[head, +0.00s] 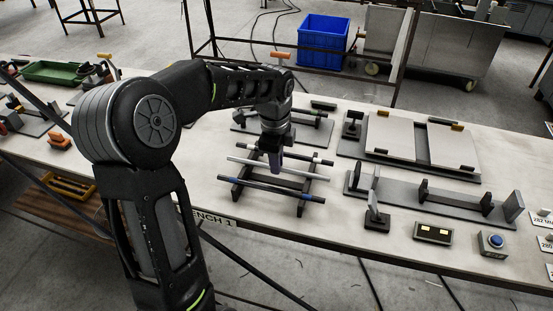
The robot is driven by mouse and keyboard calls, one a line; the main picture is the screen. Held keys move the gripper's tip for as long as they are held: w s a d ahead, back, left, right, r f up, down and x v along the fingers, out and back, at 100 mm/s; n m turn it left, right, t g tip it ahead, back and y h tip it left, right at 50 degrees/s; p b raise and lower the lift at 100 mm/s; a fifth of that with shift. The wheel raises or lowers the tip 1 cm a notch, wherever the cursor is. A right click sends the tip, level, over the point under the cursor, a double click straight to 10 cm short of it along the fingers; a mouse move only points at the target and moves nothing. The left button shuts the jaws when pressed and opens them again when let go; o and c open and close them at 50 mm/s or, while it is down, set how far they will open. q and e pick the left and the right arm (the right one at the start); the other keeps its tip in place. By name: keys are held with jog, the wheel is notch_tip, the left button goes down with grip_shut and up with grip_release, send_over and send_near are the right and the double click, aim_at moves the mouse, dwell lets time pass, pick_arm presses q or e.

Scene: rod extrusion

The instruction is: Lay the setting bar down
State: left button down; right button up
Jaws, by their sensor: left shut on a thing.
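A dark rack (238,194) stands on the bench and bars lie across it. The nearest bar (270,190) is dark with blue sections. A plain silver bar (305,175) is behind it, and a pale bar with black ends (309,157) is farthest back. My left gripper (276,170) points down over the middle of the rack, its fingertips at the silver bar. It appears shut on that bar, which is at or just above the rack. The fingers hide the grip. I cannot tell which bar is the setting bar. My right gripper is out of view.
Behind the rack is a fixture (313,121) on a plate. Bare bench lies in front of the rack's right side.

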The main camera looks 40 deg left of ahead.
pick_arm(q)
jog(key=shift+f, duration=0.3)
dwell(0.5)
jog(key=c, duration=1.4)
grip_release()
jog(key=shift+o, duration=0.2)
jog(key=shift+r, duration=0.1)
notch_tip(320, 180, up, 8)
jog(key=shift+s+d+f+b, duration=0.15)
jog(key=shift+s+f+b, duration=0.05)
jog(key=shift+s+b, duration=0.2)
